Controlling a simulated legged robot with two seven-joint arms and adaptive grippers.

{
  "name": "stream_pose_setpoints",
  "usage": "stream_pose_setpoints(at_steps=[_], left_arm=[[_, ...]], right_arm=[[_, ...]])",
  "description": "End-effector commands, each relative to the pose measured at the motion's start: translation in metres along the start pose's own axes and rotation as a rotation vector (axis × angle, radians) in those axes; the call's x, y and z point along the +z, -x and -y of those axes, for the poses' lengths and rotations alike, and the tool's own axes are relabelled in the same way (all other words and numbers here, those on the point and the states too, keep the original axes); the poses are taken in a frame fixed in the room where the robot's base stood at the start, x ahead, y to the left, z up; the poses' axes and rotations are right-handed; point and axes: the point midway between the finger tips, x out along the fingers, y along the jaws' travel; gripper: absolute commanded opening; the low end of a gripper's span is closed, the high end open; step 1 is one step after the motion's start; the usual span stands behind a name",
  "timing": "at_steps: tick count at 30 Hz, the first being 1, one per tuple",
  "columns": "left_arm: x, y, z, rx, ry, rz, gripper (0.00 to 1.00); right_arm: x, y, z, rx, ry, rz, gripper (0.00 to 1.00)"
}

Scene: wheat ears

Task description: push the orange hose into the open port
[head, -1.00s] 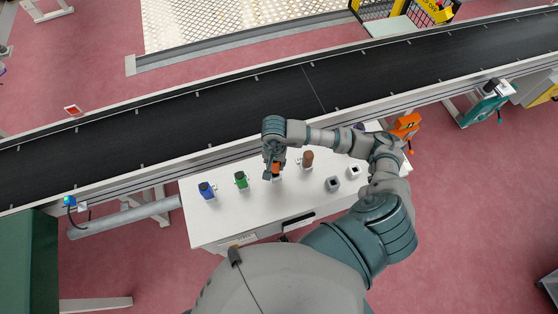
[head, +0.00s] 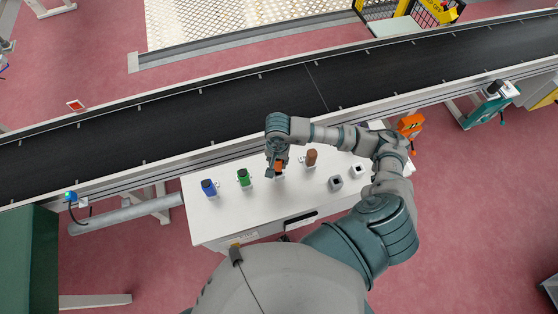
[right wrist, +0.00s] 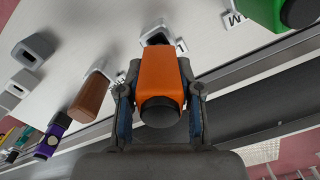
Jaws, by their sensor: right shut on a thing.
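My right gripper (head: 277,168) is shut on the orange hose (right wrist: 160,75), a short orange block with a black round end. Its two fingers (right wrist: 159,92) grip the sides of the hose in the right wrist view. A pale port (right wrist: 155,34) with a dark opening shows just past the far end of the hose, partly hidden by it. In the head view the hose (head: 279,166) is small, over the white table. I cannot tell whether its end is inside the port or just short of it. My left gripper is out of view.
On the white table (head: 222,222) stand a blue hose (head: 209,188) and a green hose (head: 244,178) to the left, and a brown hose (head: 311,157) to the right. Two grey empty ports (head: 335,183) (head: 357,170) are further right. A conveyor (head: 230,112) runs behind.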

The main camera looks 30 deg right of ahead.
Motion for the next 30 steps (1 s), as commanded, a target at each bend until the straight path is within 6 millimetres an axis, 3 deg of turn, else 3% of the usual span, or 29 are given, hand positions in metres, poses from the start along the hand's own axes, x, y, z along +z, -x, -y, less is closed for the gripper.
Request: stream_pose_setpoints(at_steps=[30], left_arm=[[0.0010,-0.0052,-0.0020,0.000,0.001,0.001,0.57]], right_arm=[[0.0031,-0.0002,0.0028,-0.001,0.000,0.002,0.00]])
